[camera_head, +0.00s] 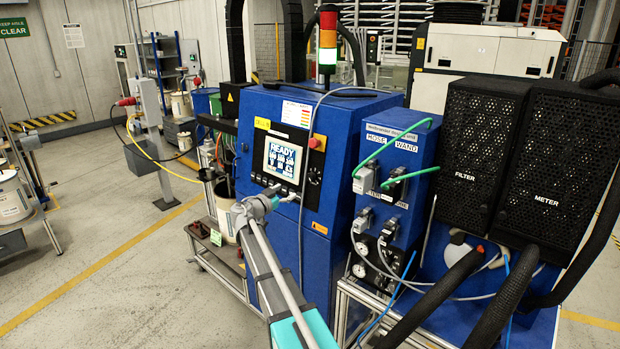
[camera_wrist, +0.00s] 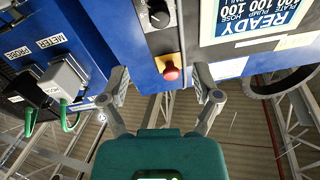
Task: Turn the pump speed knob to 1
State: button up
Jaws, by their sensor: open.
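A black round knob (camera_wrist: 158,13) with a white mark sits on a grey panel at the top edge of the wrist view, partly cut off. A dark knob-like control (camera_head: 314,175) shows below the red button in the head view. I cannot read any scale or setting. My gripper (camera_wrist: 162,88) is open and empty, its two fingers spread below the knob in the wrist view. In the head view my gripper (camera_head: 268,202) is in front of the blue cabinet, below the screen, and its fingers are hard to make out.
A red button (camera_wrist: 171,73) on a yellow plate lies between the fingertips in the picture; it also shows in the head view (camera_head: 317,142). The READY screen (camera_head: 282,158) is beside it. A blue hose unit (camera_head: 400,150) with plugs and green cables stands right of the cabinet (camera_head: 345,125).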

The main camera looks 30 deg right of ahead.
aim_at(309, 178)
jog(key=shift+d, duration=0.15)
jog(key=x, duration=1.3)
jog(key=shift+w+d, duration=0.15)
jog(key=shift+d, duration=0.05)
grip_shut()
dwell(0.5)
